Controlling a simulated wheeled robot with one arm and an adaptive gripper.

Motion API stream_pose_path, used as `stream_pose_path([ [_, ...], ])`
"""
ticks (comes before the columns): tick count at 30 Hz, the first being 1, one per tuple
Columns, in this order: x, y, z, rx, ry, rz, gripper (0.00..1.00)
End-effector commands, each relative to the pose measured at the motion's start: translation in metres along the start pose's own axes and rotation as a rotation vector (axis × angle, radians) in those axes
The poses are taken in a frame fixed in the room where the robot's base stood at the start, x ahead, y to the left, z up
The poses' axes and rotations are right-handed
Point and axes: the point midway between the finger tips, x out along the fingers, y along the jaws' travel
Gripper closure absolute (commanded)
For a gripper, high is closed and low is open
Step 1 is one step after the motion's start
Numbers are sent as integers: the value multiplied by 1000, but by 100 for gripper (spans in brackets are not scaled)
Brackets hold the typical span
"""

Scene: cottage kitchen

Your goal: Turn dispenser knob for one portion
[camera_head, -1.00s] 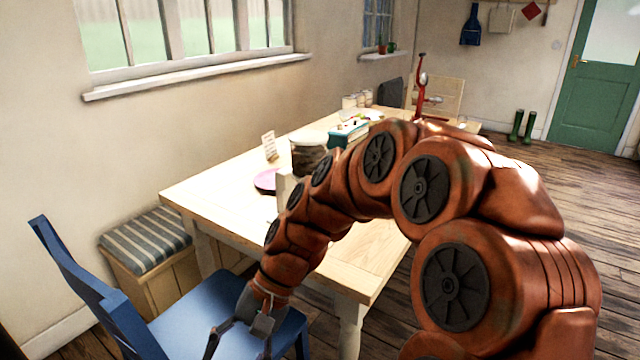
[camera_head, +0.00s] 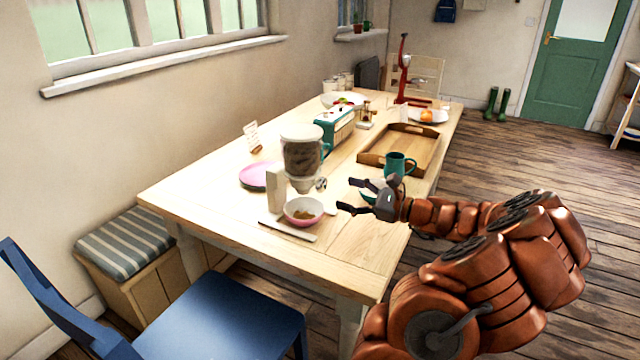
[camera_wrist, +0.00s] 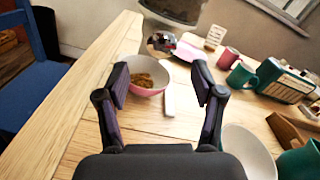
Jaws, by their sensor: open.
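The dispenser (camera_head: 302,156) stands upright on the near part of the table, with a clear hopper of brown flakes and a pale lid. Its round shiny knob (camera_head: 321,184) faces right and also shows in the wrist view (camera_wrist: 160,42). A pink bowl (camera_head: 303,218) stands under the outlet with some brown food in it; it also shows in the wrist view (camera_wrist: 146,90). My gripper (camera_head: 347,195) is open and empty just right of the knob, apart from it. In the wrist view the spread fingers (camera_wrist: 160,80) frame the bowl, with the knob beyond them.
A teal bowl (camera_head: 368,196), partly hidden behind my gripper, and a teal mug (camera_head: 399,164) are close by. A wooden tray (camera_head: 433,168), a pink plate (camera_head: 256,177) and a teal radio-like box (camera_head: 336,124) stand farther back. A blue chair (camera_head: 232,318) is at the near left.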

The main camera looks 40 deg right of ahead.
Motion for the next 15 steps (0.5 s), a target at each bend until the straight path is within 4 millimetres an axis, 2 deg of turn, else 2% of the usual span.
stream_pose_path([
  [5,8,-3,-2,7,-1,-12,32],
  [15,57,-3,-2,6,0,-10,32],
])
